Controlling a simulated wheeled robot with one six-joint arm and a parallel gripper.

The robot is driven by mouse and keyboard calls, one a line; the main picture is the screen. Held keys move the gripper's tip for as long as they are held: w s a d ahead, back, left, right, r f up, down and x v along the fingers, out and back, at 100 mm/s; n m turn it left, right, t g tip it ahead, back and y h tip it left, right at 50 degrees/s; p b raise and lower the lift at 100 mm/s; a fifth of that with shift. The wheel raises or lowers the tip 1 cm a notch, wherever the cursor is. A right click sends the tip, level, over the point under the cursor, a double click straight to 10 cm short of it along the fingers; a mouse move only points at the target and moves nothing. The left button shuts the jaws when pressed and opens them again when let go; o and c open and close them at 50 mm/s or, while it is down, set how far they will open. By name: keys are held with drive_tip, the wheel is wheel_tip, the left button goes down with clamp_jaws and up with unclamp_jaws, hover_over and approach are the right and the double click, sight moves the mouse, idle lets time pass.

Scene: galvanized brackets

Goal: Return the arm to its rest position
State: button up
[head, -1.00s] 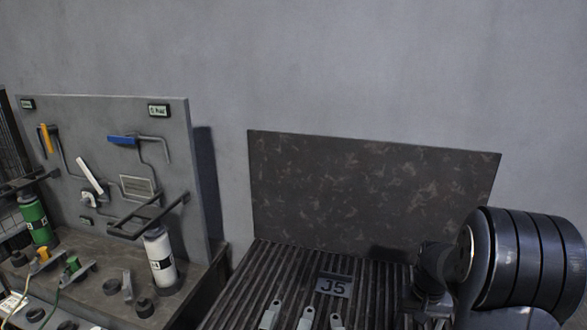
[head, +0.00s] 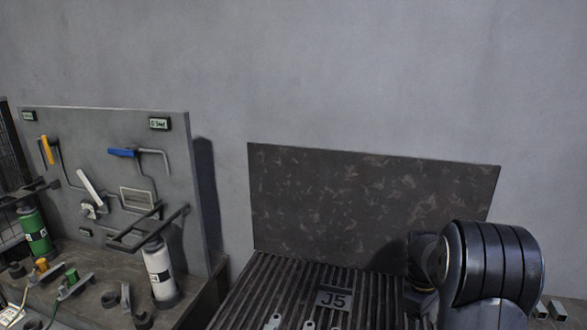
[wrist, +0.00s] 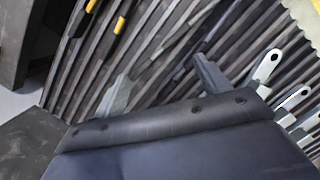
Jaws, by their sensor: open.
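My arm (head: 490,265) shows as a thick black ribbed link at the lower right of the head view, in front of the ribbed dark bench top. My gripper (wrist: 163,86) is in the wrist view, its dark body across the bottom and two grey fingers apart with nothing between them. Below the fingers is the ribbed surface (wrist: 150,45). Pale metal brackets with holes (wrist: 268,64) lie to the right of the fingers, clear of them. In the head view, the gripper is hidden or out of frame.
A dark mottled back panel (head: 350,205) stands behind the bench top, with a J5 plate (head: 333,299) before it. Bracket ends (head: 273,321) show at the bottom edge. At left is a pipe board (head: 110,135) with a white cylinder (head: 159,272) and a green cylinder (head: 34,232).

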drive_tip(key=w+a+r+n+t, duration=0.2)
drive_tip(key=a+r+n+t, duration=0.1)
drive_tip(key=n, duration=0.9)
drive_tip(key=w+a+r+n+t+h+p, duration=0.1)
drive_tip(key=w+a+r+n+t, duration=0.2)
drive_tip(key=n, duration=0.9)
drive_tip(key=shift+w+a+n+t+p, duration=0.15)
drive_tip(key=shift+a+n+t+p, duration=0.2)
drive_tip(key=shift+a+t, duration=1.6)
drive_tip(key=shift+d, duration=0.15)
drive_tip(key=shift+f, duration=0.1)
